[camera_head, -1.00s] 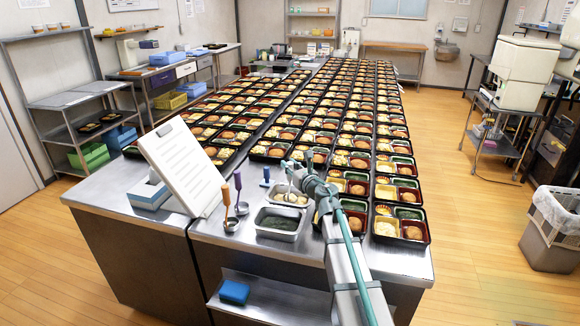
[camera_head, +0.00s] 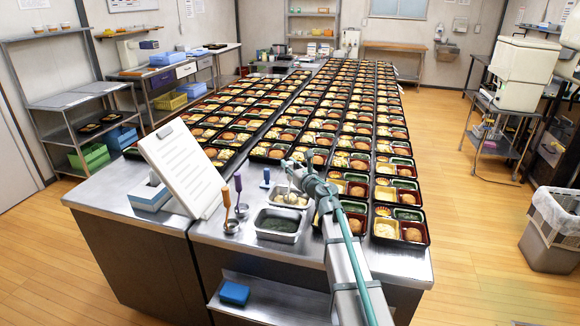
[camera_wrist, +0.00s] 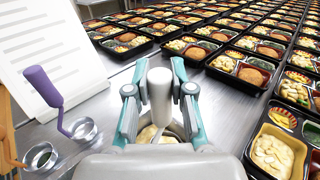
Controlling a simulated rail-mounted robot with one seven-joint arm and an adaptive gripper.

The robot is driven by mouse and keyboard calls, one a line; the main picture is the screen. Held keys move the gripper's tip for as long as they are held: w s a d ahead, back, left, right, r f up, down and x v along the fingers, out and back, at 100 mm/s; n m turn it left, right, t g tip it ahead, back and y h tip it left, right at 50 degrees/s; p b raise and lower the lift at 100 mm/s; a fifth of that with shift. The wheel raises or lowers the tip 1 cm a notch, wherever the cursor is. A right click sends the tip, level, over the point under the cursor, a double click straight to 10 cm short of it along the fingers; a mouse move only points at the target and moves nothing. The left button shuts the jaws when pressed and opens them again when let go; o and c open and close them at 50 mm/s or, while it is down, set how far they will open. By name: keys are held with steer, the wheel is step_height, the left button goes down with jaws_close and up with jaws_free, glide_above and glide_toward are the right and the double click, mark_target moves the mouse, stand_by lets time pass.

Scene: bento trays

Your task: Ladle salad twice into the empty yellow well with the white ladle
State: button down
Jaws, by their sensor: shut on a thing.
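My gripper (camera_wrist: 160,92) is shut on the upright handle of the white ladle (camera_wrist: 160,105), which also shows in the head view (camera_head: 290,184). The ladle stands over the metal pan of pale salad (camera_head: 281,203), at the front of the steel counter. In the wrist view, the salad (camera_wrist: 150,136) shows just beyond the gripper body; the ladle's bowl is hidden. The nearest bento tray (camera_head: 425,243) has a yellow well (camera_head: 386,230) with pale salad in it. The wrist view shows this filled yellow well (camera_wrist: 273,154) at lower right. I cannot clearly make out an empty yellow well.
A second metal pan (camera_head: 276,238) with dark green food stands in front of the salad pan. An orange-handled ladle (camera_head: 226,195) and a purple-handled ladle (camera_head: 239,187) stand left. A propped white board (camera_head: 180,165) is farther left. Rows of filled trays cover the counter behind.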

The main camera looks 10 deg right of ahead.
steer(key=shift+r+p, duration=3.2)
steer(key=shift+r, duration=0.85)
steer(key=shift+f, duration=0.1)
